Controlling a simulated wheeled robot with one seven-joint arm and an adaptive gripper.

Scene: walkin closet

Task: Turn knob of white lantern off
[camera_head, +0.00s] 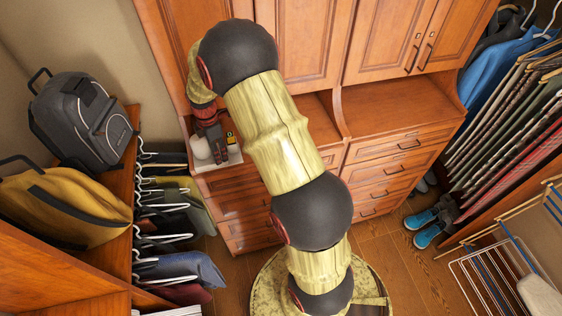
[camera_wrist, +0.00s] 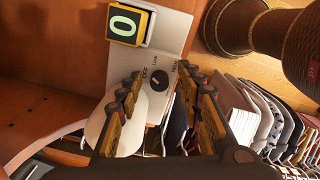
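The white lantern shows in the wrist view as a pale panel (camera_wrist: 165,32) with a rounded white part (camera_wrist: 127,137) at lower left. Its dark round knob (camera_wrist: 159,84) sits on the panel, with OFF printed to its left and LOW above it. Which label the knob points at is too small to tell. My gripper (camera_wrist: 160,75) is open, its two fingers on either side of the knob, with gaps showing. In the head view my gripper (camera_head: 211,136) is at the lantern (camera_head: 201,148) on the wooden dresser, hiding part of it.
A yellow-framed block with a green 0 (camera_wrist: 127,24) stands close beside the panel; it also shows in the head view (camera_head: 231,138). Hanging clothes (camera_head: 172,235) and a grey backpack (camera_head: 82,120) are at left. Cabinet doors (camera_head: 300,45) rise behind.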

